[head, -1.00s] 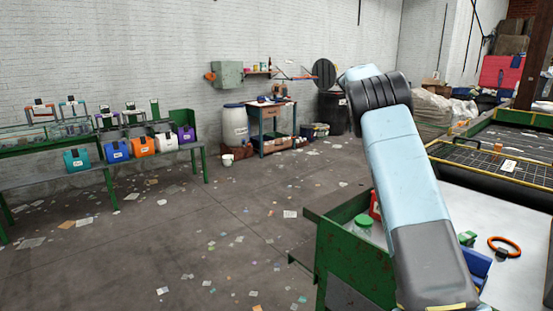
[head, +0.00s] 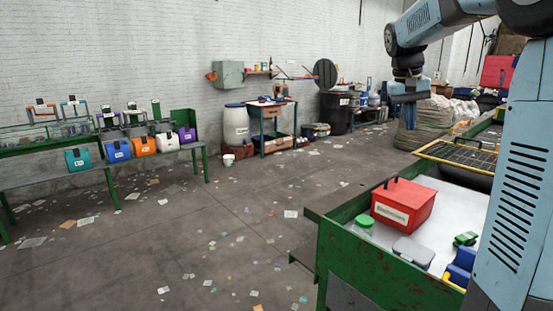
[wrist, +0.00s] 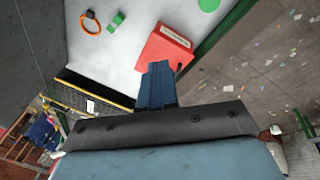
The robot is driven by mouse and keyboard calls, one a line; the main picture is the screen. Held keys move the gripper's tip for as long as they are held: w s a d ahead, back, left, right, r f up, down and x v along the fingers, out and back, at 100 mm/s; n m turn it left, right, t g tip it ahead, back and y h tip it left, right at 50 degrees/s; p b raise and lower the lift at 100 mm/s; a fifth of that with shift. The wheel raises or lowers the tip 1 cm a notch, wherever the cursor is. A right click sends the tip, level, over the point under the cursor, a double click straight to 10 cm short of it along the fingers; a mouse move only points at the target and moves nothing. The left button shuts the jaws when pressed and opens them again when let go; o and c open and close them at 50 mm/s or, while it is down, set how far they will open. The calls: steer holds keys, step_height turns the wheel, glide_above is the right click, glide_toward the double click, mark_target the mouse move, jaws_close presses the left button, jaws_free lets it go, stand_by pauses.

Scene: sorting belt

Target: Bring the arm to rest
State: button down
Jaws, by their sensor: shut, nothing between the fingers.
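My gripper (head: 408,118) hangs from the raised, bent arm at the upper right of the head view, in the air beyond the green-sided table (head: 388,263). In the wrist view its dark blue fingers (wrist: 157,82) are together with nothing between them. They stand over the view of the tabletop and touch nothing that I can see. My arm column covers the right of the head view and hides part of the table.
A red labelled box (head: 403,207), a green-lidded jar (head: 363,226), a grey case (head: 413,251) and a green piece (head: 466,239) are on the table. An orange ring (wrist: 90,22) shows in the wrist view. A yellow-edged mesh (head: 462,155) lies behind. Open floor is left.

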steer(key=s+a+f+t+y, duration=0.1)
steer(key=s+a+f, duration=0.2)
steer(key=s, duration=0.6)
steer(key=s+a+f+n+t+y, duration=0.1)
steer(key=s+a+f, duration=0.3)
steer(key=s, duration=0.6)
steer(key=s+a+f+n+t, duration=0.1)
steer(key=s+a+f+t, duration=0.1)
steer(key=s, duration=0.7)
steer(key=shift+s+a+f+y, duration=0.15)
steer(key=shift+a+f+y, duration=0.4)
steer(key=shift+a, duration=0.7)
steer(key=shift+f, duration=0.15)
